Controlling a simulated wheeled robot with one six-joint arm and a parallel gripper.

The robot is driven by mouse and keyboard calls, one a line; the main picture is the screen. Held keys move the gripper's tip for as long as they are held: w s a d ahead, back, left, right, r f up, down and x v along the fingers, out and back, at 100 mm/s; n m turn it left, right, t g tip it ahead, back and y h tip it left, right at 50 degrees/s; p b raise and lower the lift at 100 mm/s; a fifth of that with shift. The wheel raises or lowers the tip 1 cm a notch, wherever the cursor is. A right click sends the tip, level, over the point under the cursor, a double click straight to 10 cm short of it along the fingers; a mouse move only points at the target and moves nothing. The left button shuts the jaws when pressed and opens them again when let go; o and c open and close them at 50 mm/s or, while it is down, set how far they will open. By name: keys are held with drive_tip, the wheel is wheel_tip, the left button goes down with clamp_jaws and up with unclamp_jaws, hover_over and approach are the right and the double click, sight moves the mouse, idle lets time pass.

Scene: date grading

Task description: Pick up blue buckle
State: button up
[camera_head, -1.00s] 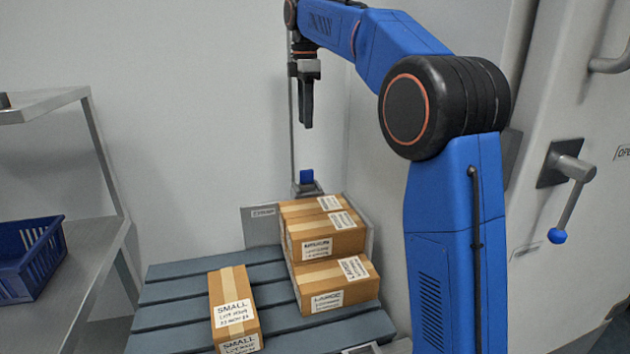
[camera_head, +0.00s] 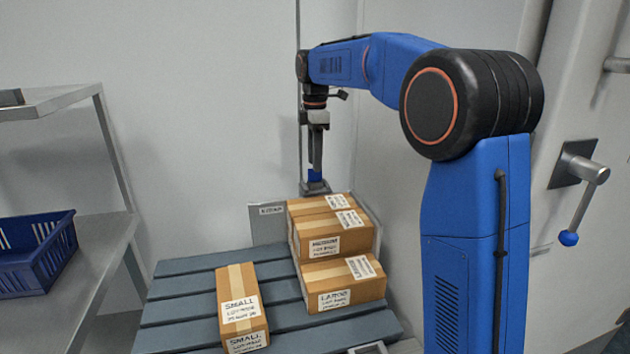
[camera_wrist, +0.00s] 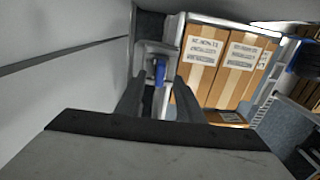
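The blue buckle (camera_head: 315,175) sits on a grey metal fitting (camera_head: 314,188) at the foot of a thin vertical post, behind the stacked cartons. My gripper (camera_head: 315,168) points straight down, with its fingertips at the height of the buckle in the head view. In the wrist view the buckle (camera_wrist: 159,70) shows between and just beyond the two dark fingers (camera_wrist: 157,85), which stand apart with a gap. Whether the fingers touch the buckle cannot be told. The buckle's lower part is hidden in the fitting.
Cartons (camera_head: 335,245) are stacked close in front and to the right of the fitting. A small carton (camera_head: 240,305) lies on the slatted grey pallet (camera_head: 190,287). A steel rack (camera_head: 120,160) with a blue crate (camera_head: 35,255) stands left. The wall is close behind.

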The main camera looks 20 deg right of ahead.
sight(315, 178)
drive_tip(key=shift+f, duration=1.9)
drive_tip(key=shift+c, duration=0.3)
clamp_jaws()
drive_tip(key=shift+r, duration=0.15)
